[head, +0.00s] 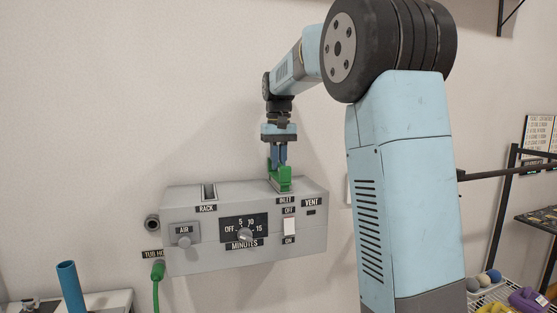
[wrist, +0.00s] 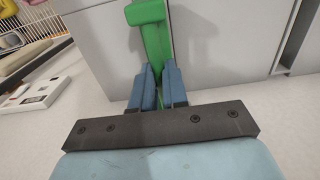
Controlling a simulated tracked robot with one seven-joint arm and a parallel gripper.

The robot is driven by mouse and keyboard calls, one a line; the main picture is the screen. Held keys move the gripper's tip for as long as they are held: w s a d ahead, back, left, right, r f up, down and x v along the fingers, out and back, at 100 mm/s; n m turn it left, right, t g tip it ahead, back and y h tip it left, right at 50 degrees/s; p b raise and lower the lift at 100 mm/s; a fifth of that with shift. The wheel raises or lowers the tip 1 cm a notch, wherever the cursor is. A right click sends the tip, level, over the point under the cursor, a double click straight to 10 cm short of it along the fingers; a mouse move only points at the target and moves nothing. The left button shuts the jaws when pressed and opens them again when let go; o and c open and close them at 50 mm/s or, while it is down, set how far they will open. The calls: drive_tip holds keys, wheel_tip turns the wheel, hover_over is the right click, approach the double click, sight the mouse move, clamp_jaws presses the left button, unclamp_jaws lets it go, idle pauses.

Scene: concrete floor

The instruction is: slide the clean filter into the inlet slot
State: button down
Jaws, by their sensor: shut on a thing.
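My gripper (head: 279,164) is shut on a green filter (head: 285,181) above the right part of the grey box's top. The filter also shows between the blue fingers in the wrist view (wrist: 155,42). Its lower end is at the box top, above the INLET label (head: 285,200); whether it is inside the inlet slot I cannot tell, as the filter hides the slot. The grey box (head: 190,250) is on the wall, with a second slot marked RACK (head: 208,192) at the left of its top, which looks empty.
The box front has an AIR knob (head: 184,241), a MINUTES dial (head: 244,234) and a white switch (head: 290,227). A green hose (head: 157,272) hangs at its left. A blue tube (head: 71,287) stands at the lower left. A shelf with coloured items (head: 527,299) is at the right.

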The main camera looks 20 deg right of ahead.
drive_tip(key=shift+f, duration=0.85)
drive_tip(key=c, duration=1.1)
unclamp_jaws()
wheel_tip(320, 180, up, 14)
drive_tip(key=shift+f, duration=0.15)
drive_tip(key=shift+s, duration=0.1)
drive_tip(key=s+d+f+t, duration=0.1)
drive_tip(key=s+f+t, duration=0.35)
drive_tip(key=s, duration=1.15)
drive_tip(key=shift+t, duration=0.55)
drive_tip(key=s+f, duration=1.1)
drive_tip(key=s+a+f, duration=0.1)
drive_tip(key=s+f, duration=0.4)
drive_tip(key=shift+s+f, duration=0.35)
